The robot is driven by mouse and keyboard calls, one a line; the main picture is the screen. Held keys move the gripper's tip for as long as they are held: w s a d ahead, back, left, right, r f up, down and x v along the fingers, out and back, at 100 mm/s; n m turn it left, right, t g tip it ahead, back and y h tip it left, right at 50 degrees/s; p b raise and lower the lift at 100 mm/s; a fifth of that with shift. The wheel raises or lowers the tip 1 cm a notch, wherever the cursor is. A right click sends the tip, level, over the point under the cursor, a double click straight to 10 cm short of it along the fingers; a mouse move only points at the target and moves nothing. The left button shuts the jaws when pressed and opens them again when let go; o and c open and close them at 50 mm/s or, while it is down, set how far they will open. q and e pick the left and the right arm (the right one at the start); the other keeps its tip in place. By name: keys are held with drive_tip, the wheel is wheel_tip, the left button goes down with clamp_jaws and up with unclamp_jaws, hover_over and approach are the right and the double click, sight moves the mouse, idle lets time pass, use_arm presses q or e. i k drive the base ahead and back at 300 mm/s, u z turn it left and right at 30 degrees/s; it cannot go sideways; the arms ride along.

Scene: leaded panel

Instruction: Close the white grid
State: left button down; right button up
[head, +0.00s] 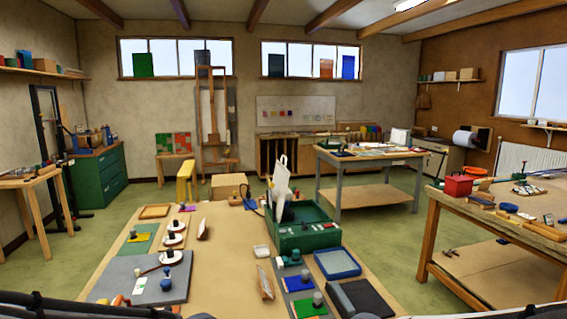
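A white upright piece (281,182), which looks like the grid, stands raised at the far left part of an open green box (308,238) on the near table. It is narrow and seen at a steep angle, so its openings and how it joins the box are not clear. Dark contents show inside the box behind the front wall. Neither of my grippers is in view. Only dark parts of my own arms show at the bottom left and bottom right edges.
On the near table (222,243), a grey board (128,280) with knobbed pieces lies at left, a blue tray (337,263) right of centre, and a black slab (366,299) at front right. Small upright wooden pieces stand mid-table. The table's middle strip is mostly clear.

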sight(281, 177)
drive_tip(key=z, duration=2.3)
drive_tip(key=i, duration=4.2)
drive_tip(key=u, duration=3.25)
drive_tip(key=i, duration=2.25)
